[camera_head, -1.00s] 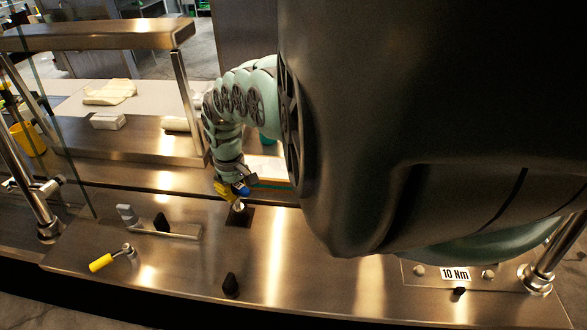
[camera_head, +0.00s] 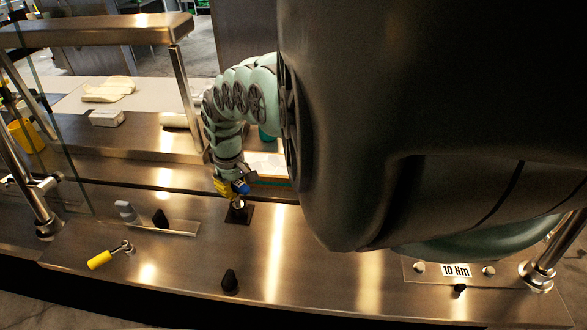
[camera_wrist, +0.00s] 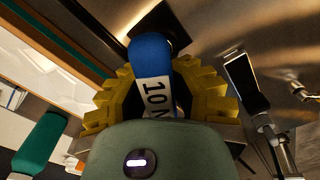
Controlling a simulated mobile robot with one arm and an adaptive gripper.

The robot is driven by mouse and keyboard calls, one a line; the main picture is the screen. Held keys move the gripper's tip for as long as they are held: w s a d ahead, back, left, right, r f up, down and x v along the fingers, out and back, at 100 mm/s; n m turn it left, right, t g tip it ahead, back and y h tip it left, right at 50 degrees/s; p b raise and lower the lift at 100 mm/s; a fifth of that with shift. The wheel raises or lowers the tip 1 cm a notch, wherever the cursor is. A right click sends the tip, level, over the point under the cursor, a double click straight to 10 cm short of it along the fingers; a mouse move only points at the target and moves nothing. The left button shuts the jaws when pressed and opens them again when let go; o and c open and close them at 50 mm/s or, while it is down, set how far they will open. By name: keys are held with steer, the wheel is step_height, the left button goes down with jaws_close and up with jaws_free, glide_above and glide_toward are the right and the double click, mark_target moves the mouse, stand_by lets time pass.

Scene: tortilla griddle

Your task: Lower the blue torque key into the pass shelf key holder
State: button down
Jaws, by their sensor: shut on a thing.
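My gripper (camera_head: 232,187), with yellow finger pads, is shut on the blue torque key (camera_wrist: 150,60). The wrist view shows the key's rounded blue end and a white band reading "10 N", with the rest cut off by my gripper. In the head view the blue key (camera_head: 240,186) is small, with a silver part under it. A dark square plate (camera_head: 246,221) lies on the steel counter just below. I cannot tell whether the silver part belongs to the key or the plate, or whether they touch. A steel plate (camera_head: 430,281) with a "10 Nm" label stands at right.
A yellow-handled tool (camera_head: 99,260) lies at front left. A black peg (camera_head: 229,281) stands at front centre. A small rack (camera_head: 170,226) with a grey-handled piece is left of my gripper. A glass panel and post (camera_head: 38,212) stand at far left. Steel between is clear.

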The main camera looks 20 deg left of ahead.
steer(key=shift+w+d+f+b, duration=0.15)
steer(key=shift+f+b, duration=0.8)
steer(key=shift+b, duration=0.15)
stand_by(0.8)
steer(key=c, duration=0.9)
jaws_free()
steer(key=shift+o, duration=0.2)
steer(key=shift+r, duration=0.15)
steer(key=shift+r, duration=5.9)
